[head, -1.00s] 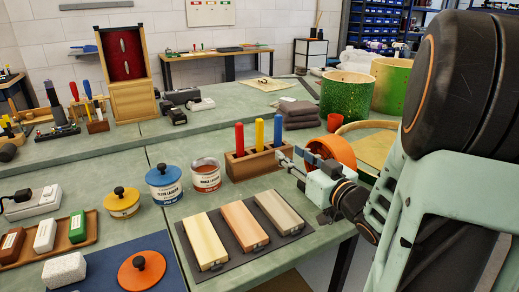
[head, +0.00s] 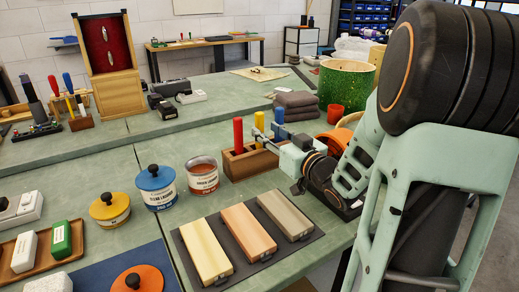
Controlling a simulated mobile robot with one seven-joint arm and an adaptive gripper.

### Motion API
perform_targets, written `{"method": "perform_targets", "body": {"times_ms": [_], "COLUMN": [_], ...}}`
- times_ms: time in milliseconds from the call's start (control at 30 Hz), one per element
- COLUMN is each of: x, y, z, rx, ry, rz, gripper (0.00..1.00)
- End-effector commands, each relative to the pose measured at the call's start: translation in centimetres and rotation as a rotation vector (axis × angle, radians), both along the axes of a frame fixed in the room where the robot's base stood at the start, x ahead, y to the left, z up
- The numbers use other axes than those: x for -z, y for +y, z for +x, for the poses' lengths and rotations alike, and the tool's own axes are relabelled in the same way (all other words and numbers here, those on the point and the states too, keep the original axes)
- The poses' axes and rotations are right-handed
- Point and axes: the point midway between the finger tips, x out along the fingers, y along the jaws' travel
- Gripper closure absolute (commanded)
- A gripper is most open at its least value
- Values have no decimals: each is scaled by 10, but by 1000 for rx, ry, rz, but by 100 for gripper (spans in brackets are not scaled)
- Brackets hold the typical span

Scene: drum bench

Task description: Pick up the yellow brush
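The yellow brush (head: 259,129) stands upright in a wooden block (head: 238,167), with its yellow handle showing at the top and its lower part hidden in the block. A red handle (head: 238,133) stands to its left and a blue handle (head: 279,119) to its right, partly behind my gripper. My gripper (head: 260,134) reaches in from the right, its fingers apart at the yellow handle. One finger shows above the other, overlapping the handle in the picture. I cannot tell whether they touch it.
Three wooden bars (head: 250,229) lie on a dark mat in front of the block. A red-brown paint can (head: 203,176) and a blue-lidded can (head: 157,187) stand to its left. Folded grey towels (head: 296,105) lie behind. An orange round thing (head: 335,139) is beside my arm.

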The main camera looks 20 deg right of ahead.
Motion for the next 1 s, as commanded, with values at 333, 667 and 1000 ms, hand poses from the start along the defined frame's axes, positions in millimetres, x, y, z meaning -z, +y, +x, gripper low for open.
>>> {"method": "perform_targets", "body": {"times_ms": [333,667,1000], "x": [-2,-3,-3], "y": [10,10,10], "z": [43,45,45], "rx": [-1,1,1], "ry": [0,1,0], "rz": [0,0,0], "gripper": [64,74,96]}}
